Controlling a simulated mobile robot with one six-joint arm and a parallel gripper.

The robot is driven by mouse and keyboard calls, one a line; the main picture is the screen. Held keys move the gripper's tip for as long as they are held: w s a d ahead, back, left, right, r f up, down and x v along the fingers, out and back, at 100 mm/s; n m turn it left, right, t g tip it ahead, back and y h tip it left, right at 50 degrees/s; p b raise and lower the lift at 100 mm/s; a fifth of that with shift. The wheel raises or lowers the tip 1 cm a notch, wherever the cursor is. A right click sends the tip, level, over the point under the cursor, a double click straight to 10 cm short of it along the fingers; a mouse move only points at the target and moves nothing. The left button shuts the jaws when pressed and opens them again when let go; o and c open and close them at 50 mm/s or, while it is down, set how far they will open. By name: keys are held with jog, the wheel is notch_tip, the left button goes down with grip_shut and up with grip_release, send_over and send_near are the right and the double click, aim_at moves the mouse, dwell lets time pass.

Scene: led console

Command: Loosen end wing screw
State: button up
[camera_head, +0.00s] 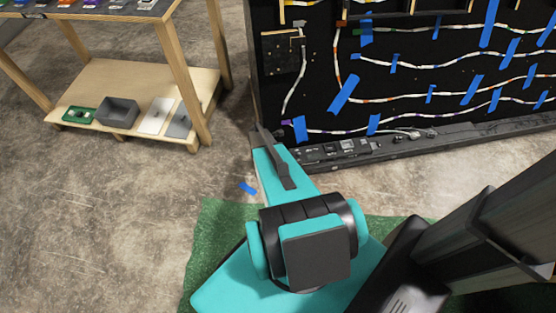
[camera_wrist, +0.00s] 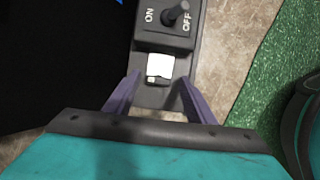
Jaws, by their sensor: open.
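My gripper (camera_wrist: 160,77) is open in the wrist view, with its two purple fingers apart and nothing held between them. A dark console strip lies beneath it, and a white square part (camera_wrist: 160,66) with a small dark mark shows between the fingertips. Beyond it is a black switch (camera_wrist: 177,13) with a lever between ON and OFF labels. I cannot make out a wing screw in either view. In the head view the console strip (camera_head: 347,147) runs along the foot of the black panel, and my teal arm reaches toward its left end, hiding part of it.
The upright black panel (camera_head: 300,100) carries LED strips and blue tape. A wooden shelf unit (camera_head: 140,81) on the left holds a grey bin (camera_head: 117,112) and a green tray (camera_head: 79,115). Green mat (camera_head: 212,225) lies below my arm. Bare floor (camera_head: 100,220) is clear at left.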

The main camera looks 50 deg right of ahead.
jog(key=p+v, duration=0.1)
jog(key=v, duration=1.2)
jog(key=shift+r, duration=0.3)
